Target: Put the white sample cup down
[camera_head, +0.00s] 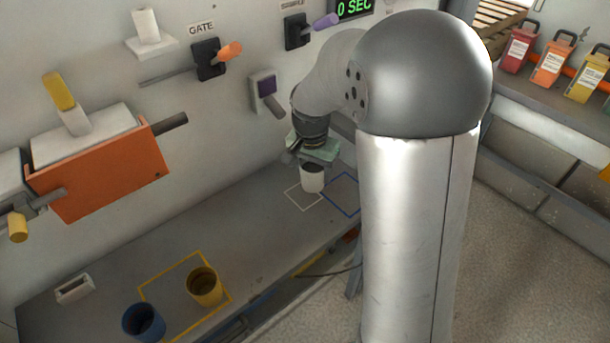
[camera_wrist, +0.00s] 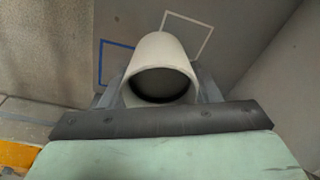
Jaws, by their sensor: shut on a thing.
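The white sample cup (camera_head: 313,178) is upright in my gripper (camera_head: 314,165), over the bench near the white outlined square (camera_head: 297,198). In the wrist view the cup (camera_wrist: 160,66) sits between the two fingers, its dark open mouth facing the camera. My gripper (camera_wrist: 160,92) is shut on the cup. The white outline (camera_wrist: 203,25) shows behind the cup to the upper right. The blue outline (camera_wrist: 103,60) shows to its left. I cannot tell whether the cup's base touches the bench.
A blue outlined square (camera_head: 343,194) lies to the right of the white one. A blue cup (camera_head: 143,322) and a yellow cup (camera_head: 205,287) stand on the bench at the lower left, by a yellow outline (camera_head: 168,267). The wall carries levers and an orange box (camera_head: 95,178).

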